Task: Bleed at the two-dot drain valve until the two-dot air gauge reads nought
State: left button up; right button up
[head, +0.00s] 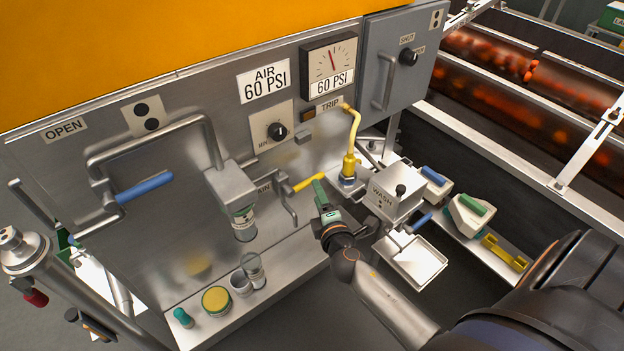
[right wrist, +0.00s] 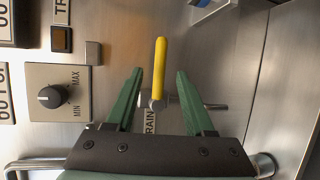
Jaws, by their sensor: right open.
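The drain valve has a yellow lever (head: 308,183) on the steel panel, beside a partly hidden DRAIN label (head: 264,188). My right gripper (head: 318,189) is open in front of it. In the right wrist view, the yellow lever (right wrist: 160,68) stands between the two open green fingers, apart from both. The air gauge (head: 329,66) has a white dial with a red needle near upright and a 60 PSI plate below. A two-dot plate (head: 147,117) is at the panel's upper left. My left gripper is not in view.
A blue-handled lever (head: 145,187) and bent pipe are left. A yellow hooked pipe (head: 352,140) and WASH box (head: 393,197) stand right of my gripper. Jars and a yellow-lidded tin (head: 216,301) line the lower ledge. A grey cabinet (head: 401,60) is at upper right.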

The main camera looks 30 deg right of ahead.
aim_at(312, 178)
jog(key=x, duration=0.7)
jog(key=shift+c, duration=0.2)
grip_shut()
dwell(1.1)
